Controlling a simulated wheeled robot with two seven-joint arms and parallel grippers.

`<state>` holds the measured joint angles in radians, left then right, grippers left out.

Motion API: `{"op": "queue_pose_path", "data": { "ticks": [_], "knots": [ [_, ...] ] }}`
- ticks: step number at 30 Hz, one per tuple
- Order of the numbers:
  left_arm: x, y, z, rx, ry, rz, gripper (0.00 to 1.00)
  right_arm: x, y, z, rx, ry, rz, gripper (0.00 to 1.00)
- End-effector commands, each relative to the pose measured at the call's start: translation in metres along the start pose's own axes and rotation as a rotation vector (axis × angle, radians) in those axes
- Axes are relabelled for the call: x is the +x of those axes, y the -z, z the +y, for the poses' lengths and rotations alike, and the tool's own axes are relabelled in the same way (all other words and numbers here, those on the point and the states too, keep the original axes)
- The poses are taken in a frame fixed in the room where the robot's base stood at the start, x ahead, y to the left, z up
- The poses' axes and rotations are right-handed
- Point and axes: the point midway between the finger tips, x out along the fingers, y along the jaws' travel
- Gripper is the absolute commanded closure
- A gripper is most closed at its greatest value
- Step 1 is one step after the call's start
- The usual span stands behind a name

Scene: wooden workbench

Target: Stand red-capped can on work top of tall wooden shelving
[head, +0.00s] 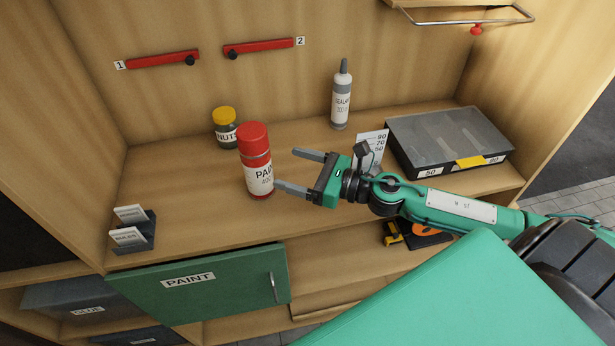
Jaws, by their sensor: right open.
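The red-capped can (256,161), red with a white PAINT label, stands upright on the work top (190,214) of the tall wooden shelving, near its front edge. My right gripper (286,169) is open and empty just to the right of the can, its fingers pointing left toward it. The nearer fingertip is very close to the can's right side; I cannot tell whether it touches. The can is not between the fingers. My left gripper is not in view.
A yellow-lidded NUTS jar (226,128) stands behind the can, and a sealant bottle (341,97) farther back. A grey organizer case (445,141) lies at right. A label holder (133,231) is at left. The green PAINT door (200,283) is below the top.

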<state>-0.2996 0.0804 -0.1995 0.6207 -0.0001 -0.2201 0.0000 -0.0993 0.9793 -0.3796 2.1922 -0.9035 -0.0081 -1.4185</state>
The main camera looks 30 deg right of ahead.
Motion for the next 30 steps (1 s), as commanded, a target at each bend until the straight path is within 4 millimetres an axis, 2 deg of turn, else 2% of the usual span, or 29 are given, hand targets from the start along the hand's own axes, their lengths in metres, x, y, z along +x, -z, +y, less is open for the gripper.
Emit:
{"op": "queue_pose_path", "data": {
  "ticks": [9, 30],
  "knots": [
    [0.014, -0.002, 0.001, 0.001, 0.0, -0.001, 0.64, -0.022, 0.002, 0.0, 0.002, 0.0, 0.001, 0.2],
    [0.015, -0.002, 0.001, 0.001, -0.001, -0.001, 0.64, -0.025, 0.0, 0.0, 0.001, 0.0, 0.0, 0.2]
  ]
}}
